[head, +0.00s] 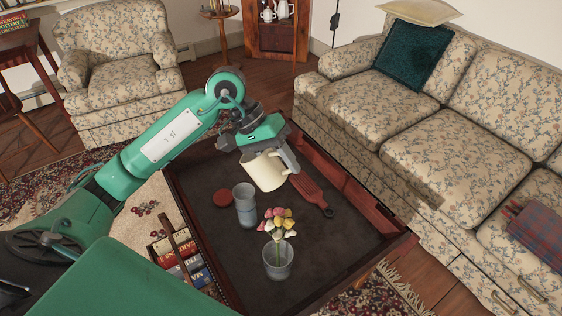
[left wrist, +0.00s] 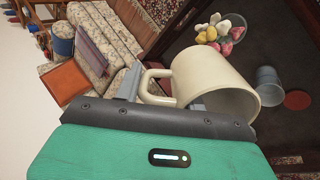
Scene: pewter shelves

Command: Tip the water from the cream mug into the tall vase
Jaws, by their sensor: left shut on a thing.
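My left gripper (head: 287,155) is shut on the cream mug (head: 264,172) at its handle side and holds it above the dark tray table. The mug also shows in the left wrist view (left wrist: 208,72), with its rim towards the lower right; whether it holds water cannot be seen. It looks somewhat tilted in the head view. A tall grey vessel (head: 246,207) stands upright below and left of the mug, apart from it. A clear glass vase (head: 278,264) with pink, yellow and white flowers (head: 278,220) stands nearer me. No water stream shows. My right gripper is out of view.
The table (head: 330,266) has a raised wooden rim. Books (head: 183,256) sit at the left edge. A floral sofa (head: 400,125) stands to the right.

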